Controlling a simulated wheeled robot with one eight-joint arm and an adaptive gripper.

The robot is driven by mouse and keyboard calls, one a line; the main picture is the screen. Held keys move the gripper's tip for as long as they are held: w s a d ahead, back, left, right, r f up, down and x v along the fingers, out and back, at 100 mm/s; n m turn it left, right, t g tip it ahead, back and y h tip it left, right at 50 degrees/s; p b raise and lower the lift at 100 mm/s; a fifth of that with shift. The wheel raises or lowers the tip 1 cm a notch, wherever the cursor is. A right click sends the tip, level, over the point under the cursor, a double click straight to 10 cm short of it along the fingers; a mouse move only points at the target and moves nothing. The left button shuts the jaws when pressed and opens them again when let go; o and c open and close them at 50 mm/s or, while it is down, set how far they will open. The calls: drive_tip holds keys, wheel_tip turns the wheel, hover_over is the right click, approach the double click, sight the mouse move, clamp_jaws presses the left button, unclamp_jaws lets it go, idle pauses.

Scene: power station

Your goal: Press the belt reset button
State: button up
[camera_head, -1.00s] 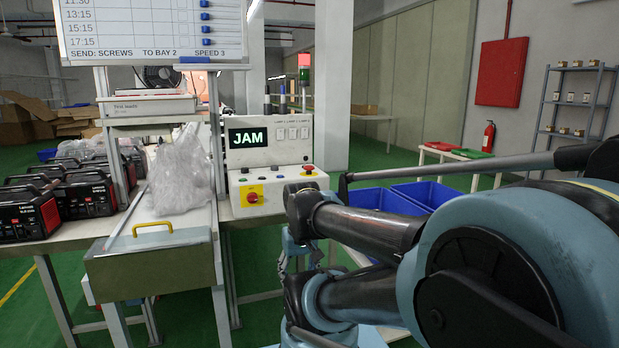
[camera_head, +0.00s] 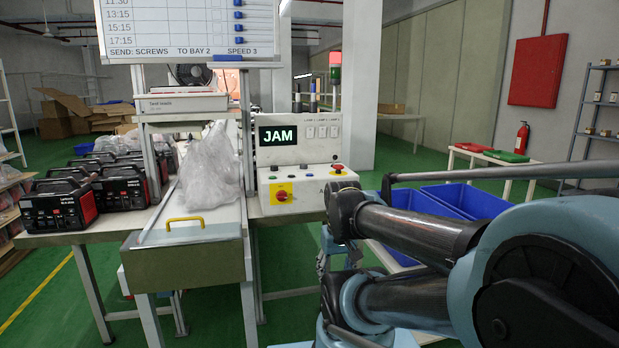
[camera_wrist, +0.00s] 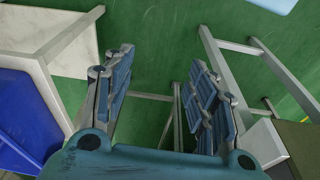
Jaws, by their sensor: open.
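A white control box (camera_head: 300,188) stands at the right end of the bench in the head view. Its screen (camera_head: 277,136) reads "JAM". On its front are a red switch on a yellow plate (camera_head: 281,195) and a red mushroom button (camera_head: 338,168) on top at right. Small knobs or buttons (camera_head: 274,169) sit on its top left; I cannot tell which one is the belt reset. My gripper (camera_wrist: 158,95) shows in the wrist view, open and empty, above the green floor and bench legs. It is apart from the control box. In the head view my arm partly hides the box's right side.
A conveyor (camera_head: 187,240) with a clear plastic bag (camera_head: 210,170) lies left of the box. Black and red power units (camera_head: 58,205) stand on the left bench. Blue bins (camera_head: 465,201) stand at right behind my arm. Bench legs (camera_wrist: 225,75) flank the gripper.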

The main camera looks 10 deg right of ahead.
clamp_jaws()
idle(1.1)
